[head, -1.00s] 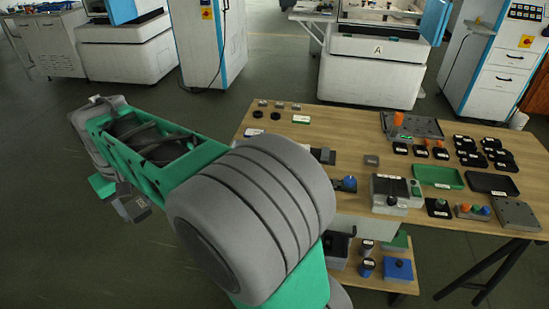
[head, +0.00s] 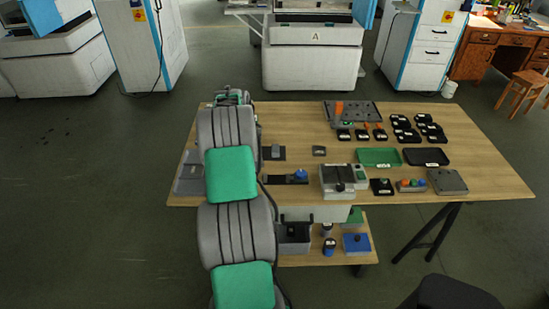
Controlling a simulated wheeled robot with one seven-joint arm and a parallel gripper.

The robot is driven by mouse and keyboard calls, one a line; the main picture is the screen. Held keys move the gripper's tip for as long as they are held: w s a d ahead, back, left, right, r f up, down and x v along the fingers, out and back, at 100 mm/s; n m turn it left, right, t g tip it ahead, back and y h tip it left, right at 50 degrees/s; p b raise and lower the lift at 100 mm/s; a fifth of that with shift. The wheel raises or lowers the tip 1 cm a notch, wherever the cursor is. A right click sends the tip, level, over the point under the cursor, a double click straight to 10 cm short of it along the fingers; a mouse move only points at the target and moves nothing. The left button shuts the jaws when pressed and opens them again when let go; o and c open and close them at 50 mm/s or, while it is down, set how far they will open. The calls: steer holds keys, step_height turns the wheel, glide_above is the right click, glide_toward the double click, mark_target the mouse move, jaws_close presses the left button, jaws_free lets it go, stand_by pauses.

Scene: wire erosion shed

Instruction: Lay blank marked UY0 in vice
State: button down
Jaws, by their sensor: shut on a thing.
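My arm reaches over the left end of the table, and its far end covers whatever lies below it. My gripper is hidden behind the arm, so I cannot see what is between its fingers. I cannot make out a blank marked UY0. A small grey block with a pale label (head: 319,151) lies on the table. A dark base with a grey block on it (head: 274,153) sits just right of my arm. A dark fixture with a blue knob (head: 300,174) stands in front of it. I cannot tell for certain which is the vice.
The wooden table (head: 480,153) also holds a green tray (head: 379,158), a black tray (head: 426,156), a grey two-part device (head: 343,180) and several black holders. A grey plate (head: 190,172) lies left of my arm. A lower shelf carries a blue box (head: 356,243).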

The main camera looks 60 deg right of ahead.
steer(key=s+d+m, duration=0.1)
steer(key=s, duration=0.1)
steer(key=s+d+f+m, duration=0.1)
steer(key=s+d, duration=0.1)
steer(key=s+d+f+m, duration=0.1)
steer(key=s, duration=0.1)
steer(key=shift+s+d+f+p, duration=0.25)
steer(key=shift+s+p, duration=0.05)
steer(key=shift+p, duration=0.05)
steer(key=shift+s+d+f+m, duration=0.1)
steer(key=shift+s+f+m, duration=0.05)
steer(key=shift+m, duration=0.15)
steer(key=b, duration=0.1)
glide_above(276, 179)
steer(key=shift+w+f, duration=0.2)
steer(key=shift+f, duration=1.95)
steer(key=shift+b, duration=0.45)
steer(key=shift+f+b, duration=0.75)
steer(key=c, duration=0.6)
jaws_free()
steer(key=shift+c, duration=0.2)
steer(key=shift+o, duration=0.3)
steer(key=shift+f, duration=0.1)
